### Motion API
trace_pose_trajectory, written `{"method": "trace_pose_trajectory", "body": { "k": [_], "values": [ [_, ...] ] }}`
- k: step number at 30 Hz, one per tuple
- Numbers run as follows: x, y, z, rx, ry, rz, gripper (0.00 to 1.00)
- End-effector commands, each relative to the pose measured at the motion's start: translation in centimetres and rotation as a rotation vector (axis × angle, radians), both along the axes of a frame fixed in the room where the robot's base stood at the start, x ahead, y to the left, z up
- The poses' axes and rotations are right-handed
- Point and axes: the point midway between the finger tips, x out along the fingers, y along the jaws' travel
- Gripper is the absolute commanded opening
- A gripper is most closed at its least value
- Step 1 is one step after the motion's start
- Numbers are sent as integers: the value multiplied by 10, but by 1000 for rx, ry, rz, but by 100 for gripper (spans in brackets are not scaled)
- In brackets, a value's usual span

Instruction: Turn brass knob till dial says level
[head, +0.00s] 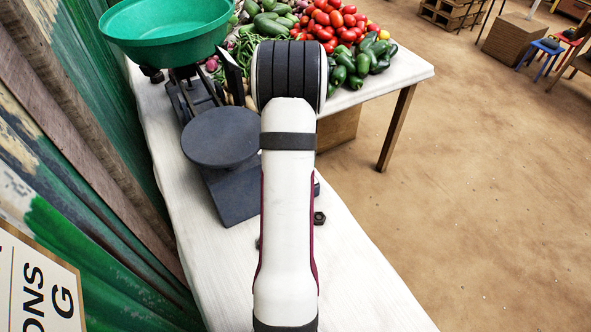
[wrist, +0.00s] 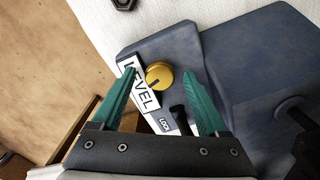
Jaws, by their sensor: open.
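The brass knob (wrist: 159,75) shows in the wrist view, round and gold with a dark slot or mark on its face. It sits on the blue-grey base of the balance (wrist: 250,65), beside a white label reading LEVEL (wrist: 143,92). My gripper (wrist: 165,90) is open, its two green fingers to the left and right of the knob, with no clear contact. In the head view the balance (head: 222,137) has a round dark plate and a green pan (head: 165,35). My arm hides the knob and gripper there. I cannot make out a dial reading.
A black lever (wrist: 180,118) stands near a LOCK label below the knob. A dark hex nut or weight (head: 319,218) lies on the white-covered table (head: 355,285). Tomatoes (head: 330,22) and green peppers (head: 360,62) are piled behind. A green plank wall (head: 90,140) borders the left.

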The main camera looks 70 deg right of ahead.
Motion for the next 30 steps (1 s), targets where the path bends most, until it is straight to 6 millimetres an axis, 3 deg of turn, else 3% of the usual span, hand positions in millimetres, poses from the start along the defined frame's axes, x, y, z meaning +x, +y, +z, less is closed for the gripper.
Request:
{"method": "trace_pose_trajectory", "body": {
  "k": [5, 8, 15, 21, 25, 30],
  "values": [
    [0, 0, 4, 0, 0, 0, 77],
    [0, -1, 21, -4, 0, 0, 77],
    [0, -1, 96, -6, -2, 0, 77],
    [0, 0, 143, -3, -1, 0, 77],
    [0, 0, 156, -1, 0, -1, 77],
    [0, 0, 158, 0, 0, 0, 77]
  ]
}}
